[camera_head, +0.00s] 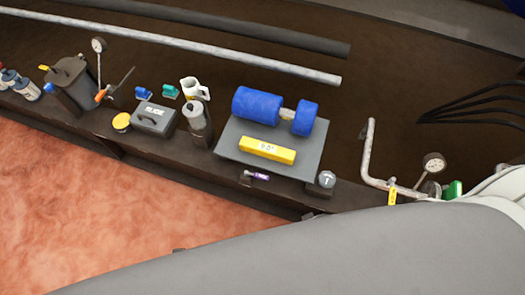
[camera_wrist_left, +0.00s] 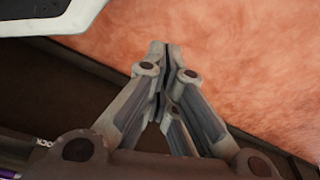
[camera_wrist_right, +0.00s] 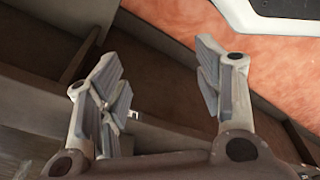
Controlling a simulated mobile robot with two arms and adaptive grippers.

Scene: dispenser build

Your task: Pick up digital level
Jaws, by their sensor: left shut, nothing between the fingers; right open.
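The digital level (camera_head: 267,150) is a yellow bar with a small display on its face. In the head view it lies on a grey plate (camera_head: 228,142) on the dark bench, in front of a blue roller-like part (camera_head: 257,105). My left gripper (camera_wrist_left: 166,48) is shut and empty, above the reddish floor in the left wrist view. My right gripper (camera_wrist_right: 158,75) is open and empty, above a dark shelf edge in the right wrist view. The level shows in neither wrist view, and neither gripper shows in the head view.
A grey canister (camera_head: 197,122) and a white mug (camera_head: 194,88) stand left of the plate. A purple-marked small tool (camera_head: 257,176) and a round-topped block (camera_head: 326,180) sit near its front edge. A bent pipe (camera_head: 368,155) stands at right. A long pipe (camera_head: 200,47) lies behind.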

